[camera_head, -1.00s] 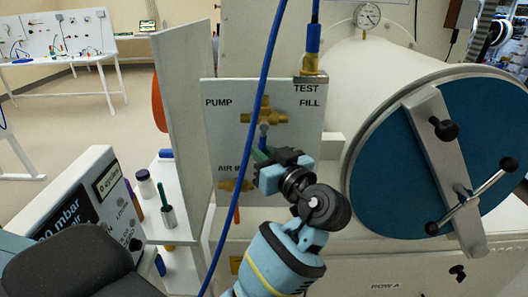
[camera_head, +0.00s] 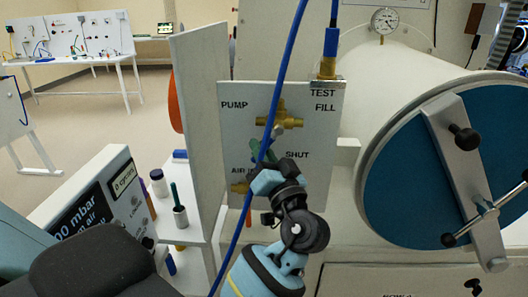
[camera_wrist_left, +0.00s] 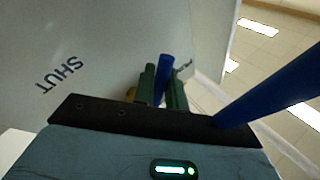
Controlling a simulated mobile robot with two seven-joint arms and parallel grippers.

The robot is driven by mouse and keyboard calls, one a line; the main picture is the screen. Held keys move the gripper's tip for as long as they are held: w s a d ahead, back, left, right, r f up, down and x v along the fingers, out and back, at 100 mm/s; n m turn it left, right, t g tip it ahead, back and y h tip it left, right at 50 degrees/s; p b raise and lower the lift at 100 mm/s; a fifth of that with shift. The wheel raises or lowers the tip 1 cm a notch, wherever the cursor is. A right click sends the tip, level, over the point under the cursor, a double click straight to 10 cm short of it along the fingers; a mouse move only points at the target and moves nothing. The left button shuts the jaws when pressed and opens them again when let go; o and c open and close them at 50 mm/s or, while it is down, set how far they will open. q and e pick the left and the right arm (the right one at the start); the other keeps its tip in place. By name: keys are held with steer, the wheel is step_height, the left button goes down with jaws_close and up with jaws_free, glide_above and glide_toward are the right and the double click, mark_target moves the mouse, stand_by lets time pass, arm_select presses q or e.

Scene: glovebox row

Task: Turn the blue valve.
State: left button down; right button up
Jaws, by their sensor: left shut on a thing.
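The brass valve body (camera_head: 291,120) is on the white panel, between the PUMP, TEST and FILL labels. My left gripper (camera_head: 262,152) is below and a little left of it, in front of the panel. In the left wrist view, its green fingers (camera_wrist_left: 161,90) are shut around the blue handle (camera_wrist_left: 165,70), whose end shows between them. In the head view the fingers and the blue hose hide most of the handle. The SHUT label (camera_head: 297,154) is uncovered to the right of the fingers. My right gripper is not in view.
A blue hose (camera_head: 285,75) hangs in front of the panel and passes close to my left gripper; it crosses the wrist view (camera_wrist_left: 275,88). A white upright board (camera_head: 200,110) stands left of the panel. The round blue door (camera_head: 410,185) with its clamp bar is at right.

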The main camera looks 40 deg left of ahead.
arm_select(q)
steer(key=shift+r, duration=0.1)
steer(key=c, duration=1.5)
jaws_free()
